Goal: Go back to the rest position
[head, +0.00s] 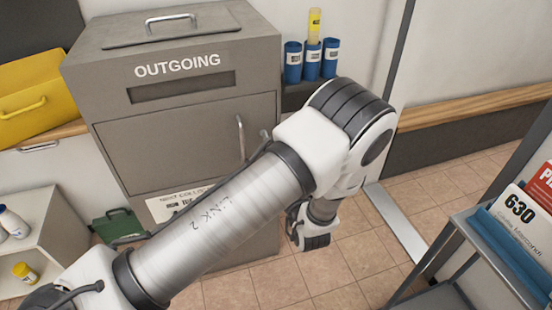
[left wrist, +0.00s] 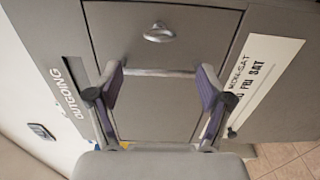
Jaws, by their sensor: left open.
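My left arm crosses the head view from the lower left to an elbow at the middle right, then bends down to the wrist. The left gripper's fingers cannot be made out there. The OUTGOING box (head: 105,52) stands behind my arm in the head view. My right gripper is not in view.
Blue containers (head: 292,62), one with a yellow-topped tube, stand right of the box. A yellow bin (head: 30,95) is at the left, above a white shelf (head: 55,235) with bottles. A grey cart (head: 465,222) with mail stands at the right. Tiled floor (head: 340,275) shows between box and cart.

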